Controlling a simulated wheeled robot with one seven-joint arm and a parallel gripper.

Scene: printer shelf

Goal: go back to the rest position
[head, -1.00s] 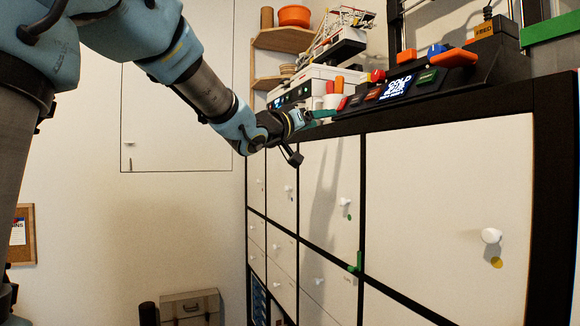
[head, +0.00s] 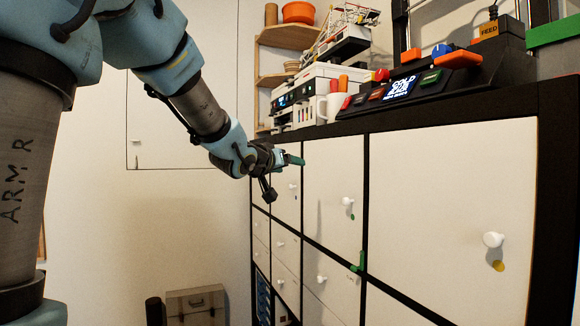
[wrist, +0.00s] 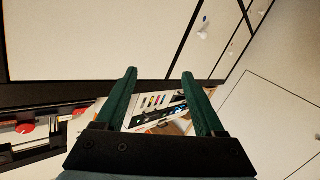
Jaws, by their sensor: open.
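My gripper (head: 294,160) is in front of the upper doors of the shelf unit (head: 335,170), a little below its black top edge. Its green fingers also show in the wrist view (wrist: 158,100), spread apart with nothing between them. The fingers appear apart from the door fronts. My arm reaches in from the upper left in the head view.
On the unit's top stand a black control console (head: 430,88) with a lit screen, a white mug (head: 329,107) and a white printer (head: 310,90). White knobs (head: 493,240) stick out from the doors. A chest (head: 195,305) stands on the floor. The space left of the unit is open.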

